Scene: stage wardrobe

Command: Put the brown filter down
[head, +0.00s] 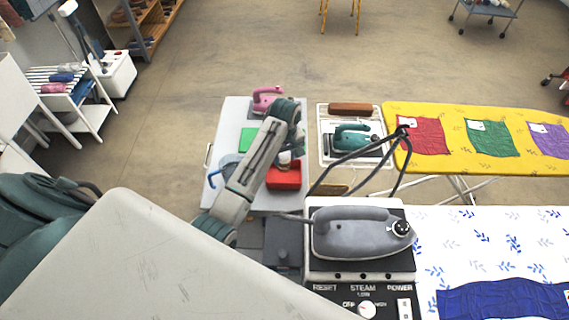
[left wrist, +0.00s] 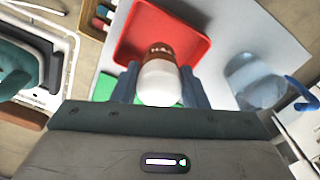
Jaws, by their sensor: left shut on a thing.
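The brown filter (left wrist: 161,52), a small cylinder with a white end and a brown band with lettering, is between the fingers of my left gripper (left wrist: 158,88). The gripper is shut on it. In the left wrist view the filter shows in front of a red tray (left wrist: 135,38); I cannot tell whether they touch. In the head view my left gripper (head: 287,150) reaches over the white table (head: 232,113), and the red tray (head: 284,180) lies just below it, partly hidden by the arm. My right gripper is not in view.
A green mat (head: 248,139) and a translucent blue jug (head: 228,165) are left of the tray. A pink iron (head: 266,99) stands behind. To the right are a teal iron (head: 350,137) and a yellow ironing board (head: 455,160). A grey iron (head: 350,233) is nearer.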

